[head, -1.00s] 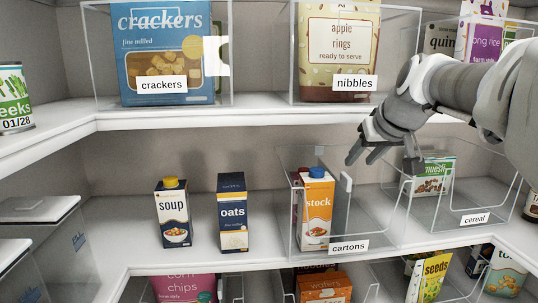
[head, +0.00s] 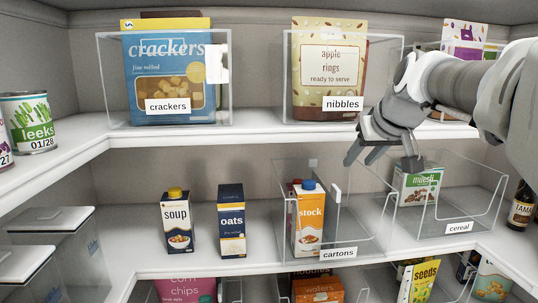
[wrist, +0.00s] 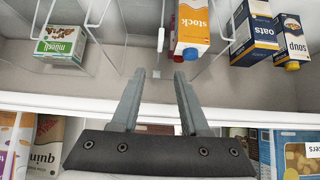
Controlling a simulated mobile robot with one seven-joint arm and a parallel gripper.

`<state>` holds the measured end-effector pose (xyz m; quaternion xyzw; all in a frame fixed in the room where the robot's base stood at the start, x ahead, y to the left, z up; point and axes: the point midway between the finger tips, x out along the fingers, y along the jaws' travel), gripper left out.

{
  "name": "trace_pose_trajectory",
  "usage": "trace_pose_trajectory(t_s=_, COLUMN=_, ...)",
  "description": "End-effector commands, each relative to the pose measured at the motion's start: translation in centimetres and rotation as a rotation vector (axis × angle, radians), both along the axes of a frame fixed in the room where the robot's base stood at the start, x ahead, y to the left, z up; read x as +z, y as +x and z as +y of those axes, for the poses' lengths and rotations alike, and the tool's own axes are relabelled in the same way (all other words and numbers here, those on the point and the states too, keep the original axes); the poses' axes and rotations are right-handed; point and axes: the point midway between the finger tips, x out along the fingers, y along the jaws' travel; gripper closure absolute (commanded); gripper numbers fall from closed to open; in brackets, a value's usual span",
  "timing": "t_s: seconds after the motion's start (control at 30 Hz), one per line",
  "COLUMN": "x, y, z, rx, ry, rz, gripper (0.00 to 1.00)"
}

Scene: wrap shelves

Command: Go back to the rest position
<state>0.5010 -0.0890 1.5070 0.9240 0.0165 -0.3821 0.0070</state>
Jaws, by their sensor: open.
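My gripper (head: 362,156) is open and empty in front of the middle shelf, above and to the right of the cartons bin. In the wrist view its two fingers (wrist: 160,76) stand apart with nothing between them. The orange stock carton (head: 309,219) stands upright in the clear cartons bin (head: 368,246), apart from the fingers; it also shows in the wrist view (wrist: 192,25).
A soup carton (head: 177,224) and an oats carton (head: 231,221) stand on the middle shelf. The cereal bin (head: 480,212) holds a muesli box (head: 417,186). Above are the crackers box (head: 165,75) and apple rings bag (head: 328,70). Shelf room is free left of the soup.

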Motion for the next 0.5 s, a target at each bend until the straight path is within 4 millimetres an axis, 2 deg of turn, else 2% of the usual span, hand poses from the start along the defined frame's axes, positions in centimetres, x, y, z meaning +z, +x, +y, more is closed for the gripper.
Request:
trace_pose_trajectory(t_s=0.37, x=0.1, y=0.0, z=0.0, rx=0.0, ry=0.0, rz=0.0, gripper=0.55)
trace_pose_trajectory(t_s=0.5, x=-0.7, y=-1.1, z=0.8, rx=0.002, ry=0.003, rz=0.013, gripper=0.55)
